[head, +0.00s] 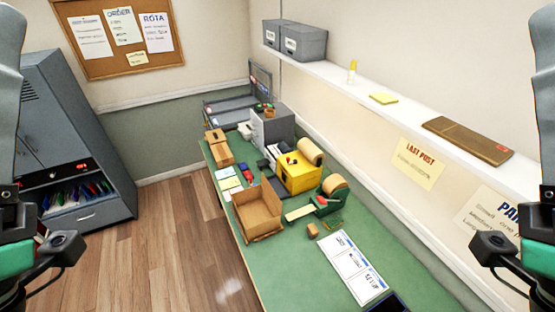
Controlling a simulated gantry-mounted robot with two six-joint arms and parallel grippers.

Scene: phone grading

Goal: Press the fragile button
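No button marked fragile can be read at this size. A yellow machine (300,177) stands on the green-topped bench, with small red and dark parts (291,159) on its top; I cannot tell whether these are buttons. A tan roll (311,151) sits at its back right. A green tape dispenser (331,197) with a tan roll stands in front of it to the right. My two arms hang at the left and right picture edges, far from the bench items. The fingers of both grippers are out of view.
An open cardboard box (258,213) stands left of the yellow machine. White printed sheets (351,267) lie on the bench (287,268). A white shelf (385,108) runs above along the wall. A grey cabinet (67,130) stands left. Wooden floor (165,245) lies clear between.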

